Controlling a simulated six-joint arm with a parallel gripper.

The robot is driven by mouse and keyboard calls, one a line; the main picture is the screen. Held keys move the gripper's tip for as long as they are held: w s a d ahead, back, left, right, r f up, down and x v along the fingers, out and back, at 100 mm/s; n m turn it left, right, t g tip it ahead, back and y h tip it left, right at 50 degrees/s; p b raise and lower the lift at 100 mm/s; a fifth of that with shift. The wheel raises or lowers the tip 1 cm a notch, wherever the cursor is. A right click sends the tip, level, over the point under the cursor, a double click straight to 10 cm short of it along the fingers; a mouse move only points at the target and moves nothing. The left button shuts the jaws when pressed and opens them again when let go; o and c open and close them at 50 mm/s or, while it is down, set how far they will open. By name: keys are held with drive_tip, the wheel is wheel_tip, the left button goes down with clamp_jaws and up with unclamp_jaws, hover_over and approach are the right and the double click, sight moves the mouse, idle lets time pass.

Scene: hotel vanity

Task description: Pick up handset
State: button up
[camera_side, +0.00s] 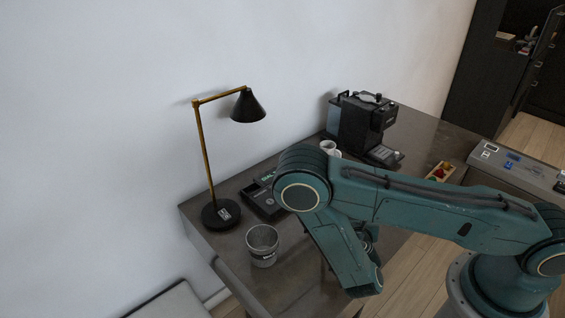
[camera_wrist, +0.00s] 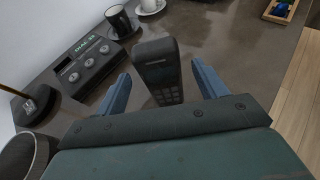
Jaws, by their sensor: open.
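The handset (camera_wrist: 163,80) is a dark grey phone with a small screen and a keypad, seen in the wrist view just beyond my wrist. My gripper (camera_wrist: 161,70) is open, with one blue finger on each side of the handset and a visible gap on both sides. I cannot tell how far down the fingers reach along it. The phone base (camera_wrist: 88,62), black with round knobs and a lit label, is to the left of the handset and also shows in the side view (camera_side: 265,198). In the side view my arm hides the handset.
The lamp base (camera_side: 221,214) and a grey bin (camera_side: 263,246) stand at the left of the dark desk. A coffee machine (camera_side: 362,124) stands at the back. A black mug (camera_wrist: 119,21) and a white cup (camera_wrist: 150,6) are beyond the handset. A wooden tray (camera_wrist: 281,11) is far right.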

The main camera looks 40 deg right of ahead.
drive_tip(key=shift+x, duration=2.3)
drive_tip(key=c, duration=1.3)
drive_tip(key=shift+r, duration=0.2)
drive_tip(key=shift+r, duration=9.85)
